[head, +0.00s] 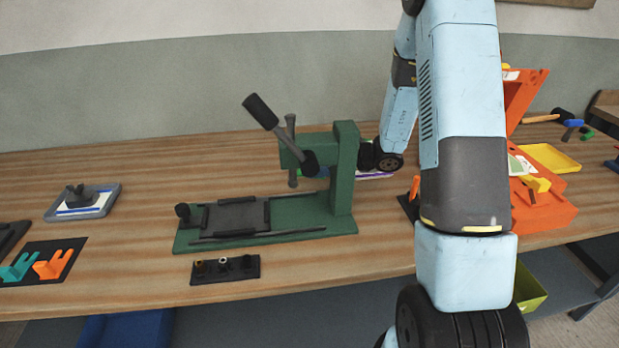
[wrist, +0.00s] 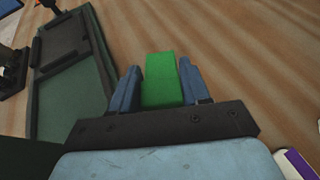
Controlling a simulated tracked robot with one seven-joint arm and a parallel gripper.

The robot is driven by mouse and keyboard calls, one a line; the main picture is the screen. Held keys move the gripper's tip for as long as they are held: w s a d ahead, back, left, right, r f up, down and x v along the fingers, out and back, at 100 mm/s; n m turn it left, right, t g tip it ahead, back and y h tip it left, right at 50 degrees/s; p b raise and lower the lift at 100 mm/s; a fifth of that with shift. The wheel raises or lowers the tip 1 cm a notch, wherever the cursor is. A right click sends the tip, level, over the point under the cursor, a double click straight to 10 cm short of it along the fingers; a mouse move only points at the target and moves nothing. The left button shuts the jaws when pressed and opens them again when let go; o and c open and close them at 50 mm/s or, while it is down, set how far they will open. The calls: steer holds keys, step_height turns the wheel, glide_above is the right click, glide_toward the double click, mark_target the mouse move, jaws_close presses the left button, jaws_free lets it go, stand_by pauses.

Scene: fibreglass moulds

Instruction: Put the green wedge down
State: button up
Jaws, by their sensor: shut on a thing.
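The green wedge (wrist: 162,82) sits between the two blue fingers of my gripper (wrist: 160,74) in the wrist view. The gripper is shut on it, and its far end sticks out over the wooden table top. I cannot tell whether the wedge touches the table. In the head view the wedge and fingertips are mostly hidden behind the green press (head: 343,175), with my dark wrist just right of its column. The press base (wrist: 72,90) lies to the left of the fingers in the wrist view, apart from the wedge.
Bare wooden table (wrist: 235,50) lies ahead and right of the wedge. A purple-edged white item (wrist: 297,163) is at the lower right, also behind the press in the head view (head: 375,175). An orange toolbox (head: 545,215) stands right; a small black holder (head: 225,275) lies in front of the press.

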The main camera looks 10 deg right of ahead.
steer(key=shift+f, duration=1.6)
steer(key=o, duration=1.1)
steer(key=shift+c, duration=0.2)
